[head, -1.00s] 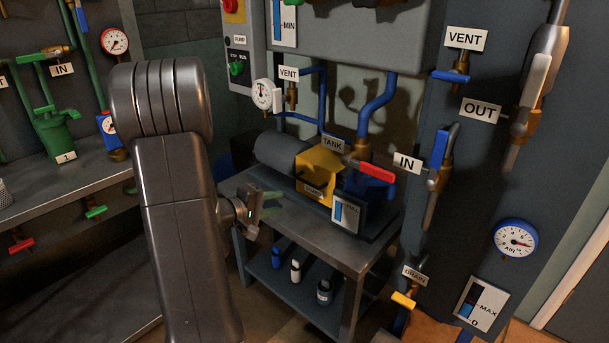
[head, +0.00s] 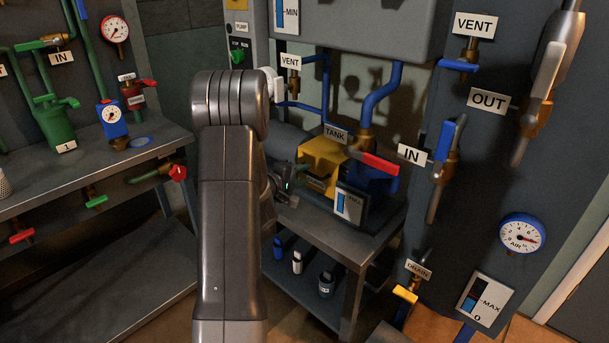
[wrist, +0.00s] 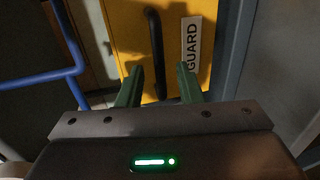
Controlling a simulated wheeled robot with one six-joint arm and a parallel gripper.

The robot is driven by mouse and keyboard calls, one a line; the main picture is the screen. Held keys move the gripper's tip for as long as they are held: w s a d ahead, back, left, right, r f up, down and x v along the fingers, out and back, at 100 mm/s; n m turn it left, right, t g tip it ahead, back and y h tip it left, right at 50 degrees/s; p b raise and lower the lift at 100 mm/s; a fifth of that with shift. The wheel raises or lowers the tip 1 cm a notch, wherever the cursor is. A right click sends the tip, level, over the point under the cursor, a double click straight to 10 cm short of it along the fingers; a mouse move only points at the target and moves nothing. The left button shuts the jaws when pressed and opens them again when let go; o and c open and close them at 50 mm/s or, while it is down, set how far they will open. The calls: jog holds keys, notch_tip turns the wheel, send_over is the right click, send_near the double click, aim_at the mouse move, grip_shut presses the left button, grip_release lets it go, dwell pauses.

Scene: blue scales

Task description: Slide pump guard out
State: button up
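The pump guard is a yellow cover (head: 324,154) over the pump on the small metal table. In the wrist view its yellow face (wrist: 132,32) carries a white GUARD label (wrist: 191,45) and a dark vertical handle (wrist: 155,40). My gripper (wrist: 160,78) is open, with its two green fingers apart and the handle's lower part lying between them in the picture. I cannot tell whether they touch it. In the head view my gripper (head: 304,178) is at the left front of the guard, partly hidden behind my arm.
A red-handled valve (head: 378,163) with a TANK label stands just right of the guard. A level gauge plate (head: 348,203) is in front. Bottles (head: 297,261) stand on the lower shelf. Blue pipes (head: 381,92) run above. A green-piped bench (head: 90,175) is at left.

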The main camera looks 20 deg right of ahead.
jog(key=shift+w+d+f, duration=0.15)
jog(key=shift+w+d, duration=0.05)
jog(key=shift+d, duration=0.35)
grip_shut()
